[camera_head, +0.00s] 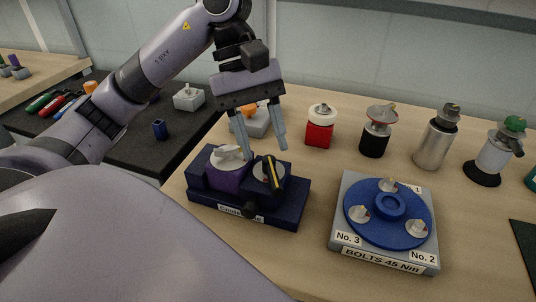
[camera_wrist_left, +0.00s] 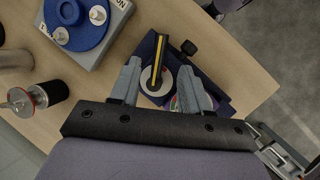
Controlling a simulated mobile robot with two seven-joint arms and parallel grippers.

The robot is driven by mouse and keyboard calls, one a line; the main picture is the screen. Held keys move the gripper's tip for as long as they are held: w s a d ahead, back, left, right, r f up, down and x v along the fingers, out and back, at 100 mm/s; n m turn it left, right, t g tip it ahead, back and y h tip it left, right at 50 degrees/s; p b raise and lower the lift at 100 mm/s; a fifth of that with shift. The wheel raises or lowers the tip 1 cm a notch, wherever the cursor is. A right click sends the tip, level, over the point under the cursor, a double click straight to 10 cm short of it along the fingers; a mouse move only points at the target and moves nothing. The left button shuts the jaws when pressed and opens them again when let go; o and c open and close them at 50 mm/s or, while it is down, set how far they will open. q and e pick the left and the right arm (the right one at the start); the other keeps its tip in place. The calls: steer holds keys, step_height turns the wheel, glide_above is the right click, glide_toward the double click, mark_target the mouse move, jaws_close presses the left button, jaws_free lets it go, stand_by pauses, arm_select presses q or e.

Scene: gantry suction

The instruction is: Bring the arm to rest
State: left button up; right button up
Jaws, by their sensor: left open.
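My left gripper (camera_head: 259,132) is open above a dark blue fixture (camera_head: 283,214) on the bench. In the left wrist view its two fingers (camera_wrist_left: 163,88) are spread apart with nothing gripped between them. The fixture carries a purple cylinder (camera_head: 228,177) with a light knob on top and a lever with a yellow stripe (camera_head: 270,172). The lever also shows in the left wrist view (camera_wrist_left: 157,62), between and beyond the fingers. My right gripper is in neither view.
A grey plate with a blue disc (camera_head: 350,216) and several bolts sits right of the fixture. Behind stand a red container (camera_head: 319,130), a black one (camera_head: 375,138), a silver bottle (camera_head: 433,143) and a green-topped item (camera_head: 494,158). A dark mat (camera_head: 150,145) with tools lies left.

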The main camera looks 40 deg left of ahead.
arm_select(q)
steer(key=shift+v, duration=0.8)
